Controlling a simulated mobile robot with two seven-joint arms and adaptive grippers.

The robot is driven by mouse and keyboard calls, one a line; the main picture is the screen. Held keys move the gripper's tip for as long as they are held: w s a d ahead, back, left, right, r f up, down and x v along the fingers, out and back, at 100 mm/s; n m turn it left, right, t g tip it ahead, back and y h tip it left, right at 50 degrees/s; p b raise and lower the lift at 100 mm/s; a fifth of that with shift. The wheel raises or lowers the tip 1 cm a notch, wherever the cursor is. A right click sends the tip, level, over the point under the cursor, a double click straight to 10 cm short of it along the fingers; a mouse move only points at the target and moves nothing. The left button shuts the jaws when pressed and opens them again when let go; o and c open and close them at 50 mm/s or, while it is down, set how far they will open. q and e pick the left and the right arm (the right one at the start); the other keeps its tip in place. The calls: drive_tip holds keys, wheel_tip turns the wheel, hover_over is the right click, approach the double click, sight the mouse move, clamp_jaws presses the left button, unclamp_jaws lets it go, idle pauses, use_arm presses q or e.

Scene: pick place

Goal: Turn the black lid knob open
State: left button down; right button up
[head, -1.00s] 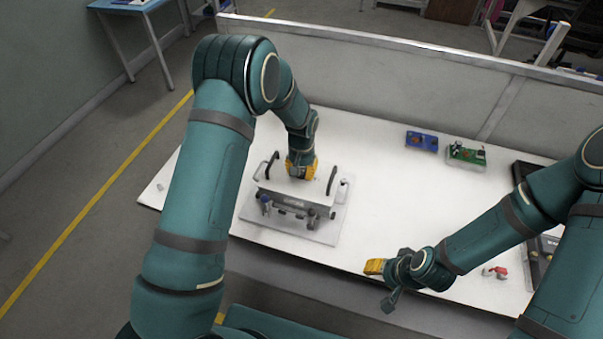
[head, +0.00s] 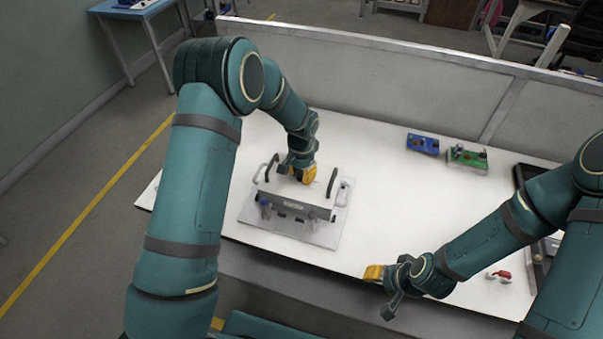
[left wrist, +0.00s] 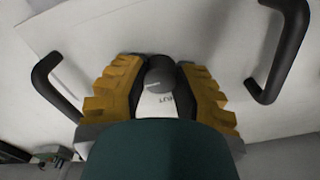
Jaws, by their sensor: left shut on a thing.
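The black lid knob (left wrist: 160,76) shows in the left wrist view between the yellow fingers of my left gripper (left wrist: 160,92). The fingers are shut on it from both sides. In the head view my left gripper (head: 303,172) points down onto the top of the white-grey box (head: 296,203), and it hides the knob there. The lid has a black handle on each side of the knob, a left one (left wrist: 50,90) and a right one (left wrist: 284,50). My right gripper (head: 374,273) hangs near the table's front edge, away from the box; its finger gap is not clear.
The box stands on a grey plate (head: 325,237) on the white table (head: 385,185). A blue part (head: 422,143) and a green board (head: 468,158) lie at the back right. A red-and-white part (head: 499,275) lies near a black tray (head: 520,172). The table's middle is clear.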

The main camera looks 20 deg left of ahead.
sight(301, 174)
use_arm(q)
drive_tip(key=shift+f, duration=0.1)
drive_tip(key=c, duration=0.6)
unclamp_jaws()
wheel_tip(301, 174, up, 12)
drive_tip(key=shift+r, duration=0.1)
